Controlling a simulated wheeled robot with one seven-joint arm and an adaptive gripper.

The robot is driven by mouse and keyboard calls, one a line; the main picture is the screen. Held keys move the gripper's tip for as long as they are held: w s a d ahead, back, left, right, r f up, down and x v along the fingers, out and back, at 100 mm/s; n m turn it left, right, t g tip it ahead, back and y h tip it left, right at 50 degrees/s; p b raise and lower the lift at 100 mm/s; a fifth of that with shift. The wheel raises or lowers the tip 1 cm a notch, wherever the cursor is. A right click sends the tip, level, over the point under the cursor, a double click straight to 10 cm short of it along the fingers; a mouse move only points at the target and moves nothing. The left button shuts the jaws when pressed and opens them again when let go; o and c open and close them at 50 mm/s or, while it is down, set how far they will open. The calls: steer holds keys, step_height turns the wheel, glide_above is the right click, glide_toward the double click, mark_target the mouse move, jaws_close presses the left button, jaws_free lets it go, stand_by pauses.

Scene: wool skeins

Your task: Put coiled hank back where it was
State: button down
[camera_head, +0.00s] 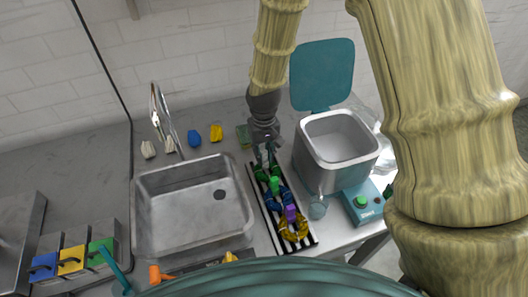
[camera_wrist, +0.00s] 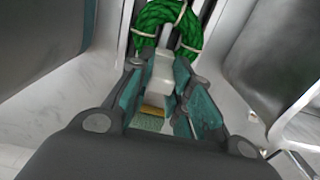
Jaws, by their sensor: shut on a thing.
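A green coiled hank (camera_wrist: 152,18) with pale ties shows at the top of the wrist view, at the tips of my gripper (camera_wrist: 163,68). A pale piece sits between the fingers. In the head view my gripper (camera_head: 267,157) points down over the far end of a black-and-white striped rack (camera_head: 262,213). Dark green coils (camera_head: 262,174) show just below the fingers; whether they rest on the rack cannot be told. Blue coils (camera_head: 272,202) and yellow coils (camera_head: 288,232) lie nearer on the rack, with bright green and purple pieces among them. My fingers are closed on the green hank.
A steel sink (camera_head: 150,220) lies left of the rack, and a grey open bin (camera_head: 310,155) with a raised teal lid stands right. A teal box with a green button (camera_head: 361,202) is near the right edge. Small coloured lumps (camera_head: 194,137) line the back.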

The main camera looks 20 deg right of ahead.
steer(key=c, duration=1.3)
jaws_free()
steer(key=shift+f, duration=0.1)
step_height(320, 180, up, 12)
steer(key=b, duration=0.2)
